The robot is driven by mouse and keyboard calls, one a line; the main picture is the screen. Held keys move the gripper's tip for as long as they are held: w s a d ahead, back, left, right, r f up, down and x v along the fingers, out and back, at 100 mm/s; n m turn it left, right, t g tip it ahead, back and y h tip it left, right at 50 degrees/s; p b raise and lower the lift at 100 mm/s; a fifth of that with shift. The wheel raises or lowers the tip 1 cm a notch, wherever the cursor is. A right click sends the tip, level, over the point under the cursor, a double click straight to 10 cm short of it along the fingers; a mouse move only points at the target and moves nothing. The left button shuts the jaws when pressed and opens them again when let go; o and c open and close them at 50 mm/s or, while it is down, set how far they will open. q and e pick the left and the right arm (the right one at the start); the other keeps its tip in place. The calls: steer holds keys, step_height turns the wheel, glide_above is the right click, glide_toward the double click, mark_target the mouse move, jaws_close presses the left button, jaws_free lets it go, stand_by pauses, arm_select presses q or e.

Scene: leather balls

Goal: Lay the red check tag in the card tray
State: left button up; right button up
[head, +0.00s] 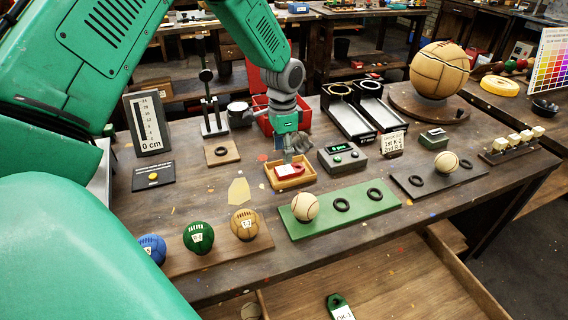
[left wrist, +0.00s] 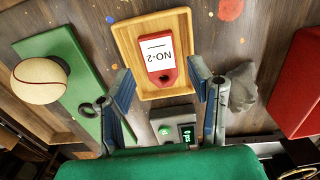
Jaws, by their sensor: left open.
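The red check tag (left wrist: 160,55) has a white label reading NO-2 and a small hole at one end. It lies inside the wooden card tray (left wrist: 122,42), apart from the rim on most sides. In the head view the tag (head: 284,170) shows as a red and white patch in the tray (head: 302,179), partly covered by my gripper. My left gripper (head: 294,157) is directly above the tray, pointing down. In the left wrist view its fingers (left wrist: 163,82) are spread apart on either side of the tag, with nothing between them touching it. My right gripper is not seen.
A grey device with a green display (head: 341,157) stands close right of the tray. A green board (head: 362,206) with a ball lies in front. A red bin (head: 262,103) is behind. A grey crumpled thing (left wrist: 241,87) shows beside one finger. A green tag (head: 337,306) lies in the drawer.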

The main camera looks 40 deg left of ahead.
mark_target(283, 170)
arm_select(q)
steer(key=r, duration=0.5)
steer(key=shift+d+r, duration=0.25)
steer(key=shift+r, duration=0.15)
steer(key=shift+a+f, duration=0.1)
steer(key=shift+a, duration=0.05)
